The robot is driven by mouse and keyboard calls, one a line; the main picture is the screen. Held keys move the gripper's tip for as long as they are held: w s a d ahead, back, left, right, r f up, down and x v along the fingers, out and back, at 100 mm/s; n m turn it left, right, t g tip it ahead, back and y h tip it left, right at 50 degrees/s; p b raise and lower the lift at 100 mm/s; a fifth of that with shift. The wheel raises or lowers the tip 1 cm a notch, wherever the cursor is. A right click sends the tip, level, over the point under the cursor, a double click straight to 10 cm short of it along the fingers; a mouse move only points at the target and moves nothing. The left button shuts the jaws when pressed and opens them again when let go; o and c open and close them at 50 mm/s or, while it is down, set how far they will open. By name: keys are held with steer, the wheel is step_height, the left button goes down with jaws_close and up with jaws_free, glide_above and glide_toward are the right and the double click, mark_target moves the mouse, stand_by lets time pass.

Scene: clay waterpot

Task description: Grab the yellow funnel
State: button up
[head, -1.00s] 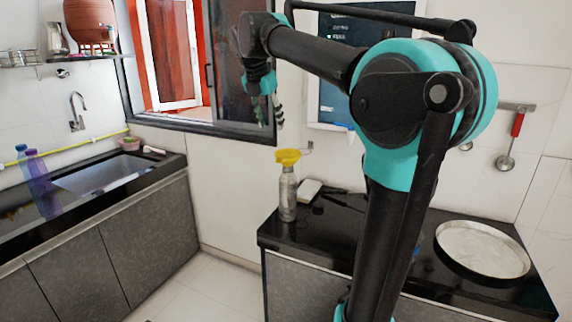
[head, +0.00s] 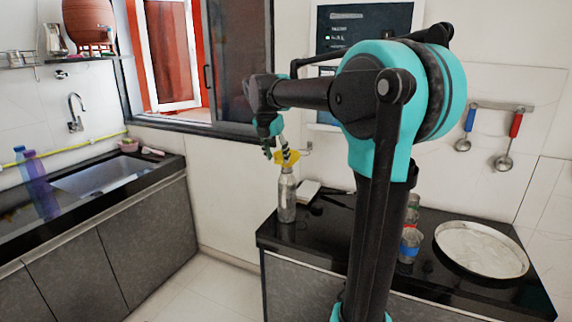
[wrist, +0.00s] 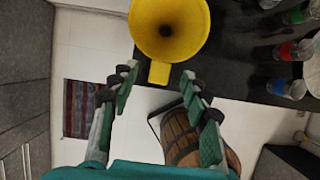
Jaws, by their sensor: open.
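The yellow funnel (head: 287,158) sits on top of a grey metallic bottle (head: 287,195) at the left end of the black counter. In the head view my gripper (head: 281,154) is right at the funnel, and its fingers partly cover it. In the wrist view the funnel (wrist: 170,25) shows from above as a round bowl with a dark centre hole and a tab towards me. My gripper (wrist: 157,88) is open and empty there, its two fingers spread on either side below the tab. The funnel lies beyond the fingertips, not between them. The bottle is hidden beneath it in that view.
Several bottles, one with a red cap (wrist: 288,51), stand right of the funnel in the wrist view. A wooden barrel (wrist: 185,140) is below. A round tray (head: 482,248) and a blue-banded jar (head: 410,245) are on the counter.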

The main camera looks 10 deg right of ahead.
mark_target(278, 161)
steer(key=shift+x, duration=1.9)
steer(key=c, duration=1.1)
